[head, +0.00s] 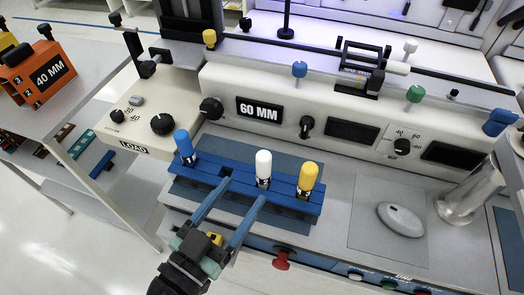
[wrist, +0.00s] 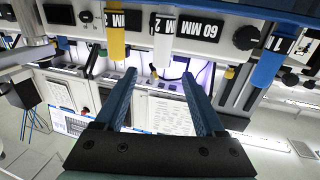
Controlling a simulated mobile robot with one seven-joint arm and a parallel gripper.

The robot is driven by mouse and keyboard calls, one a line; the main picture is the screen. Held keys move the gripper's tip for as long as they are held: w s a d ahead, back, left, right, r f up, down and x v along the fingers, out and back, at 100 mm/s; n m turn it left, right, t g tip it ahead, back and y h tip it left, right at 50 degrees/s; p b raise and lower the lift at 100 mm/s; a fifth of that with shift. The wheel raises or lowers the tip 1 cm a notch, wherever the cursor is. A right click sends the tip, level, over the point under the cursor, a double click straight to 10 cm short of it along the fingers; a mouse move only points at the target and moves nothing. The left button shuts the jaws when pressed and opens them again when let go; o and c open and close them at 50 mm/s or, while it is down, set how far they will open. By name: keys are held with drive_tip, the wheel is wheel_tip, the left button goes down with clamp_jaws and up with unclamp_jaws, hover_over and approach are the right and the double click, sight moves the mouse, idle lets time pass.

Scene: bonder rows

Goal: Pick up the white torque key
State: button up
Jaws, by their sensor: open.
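The white torque key (head: 263,165) stands upright in the blue rack (head: 213,170), between a blue key (head: 184,146) and a yellow key (head: 308,178). In the wrist view, the white key (wrist: 163,40) shows beyond the fingers, roughly in line with the gap between them. My gripper (head: 245,188) is open and empty, in front of the rack. Its right fingertip appears just below the white key in the head view; I cannot tell whether they touch. In the wrist view, my gripper (wrist: 159,72) has both fingers spread apart.
The bonder panel (head: 225,82) with knobs and a 60 MM label stands behind the rack. A side table at left holds an orange 40 MM block (head: 38,72). A red knob (head: 281,260) sticks out at the front edge.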

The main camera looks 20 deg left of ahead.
sight(262, 166)
drive_tip(key=p+x, duration=0.1)
drive_tip(key=x, duration=0.5)
drive_tip(key=shift+r, duration=0.1)
drive_tip(key=shift+f+p+x, duration=0.15)
drive_tip(key=shift+p+x, duration=0.5)
drive_tip(key=shift+x, duration=1)
drive_tip(key=shift+f+p+x, duration=0.2)
drive_tip(key=shift+p+x, duration=0.45)
drive_tip(key=shift+x, duration=0.95)
drive_tip(key=shift+a, duration=0.15)
clamp_jaws()
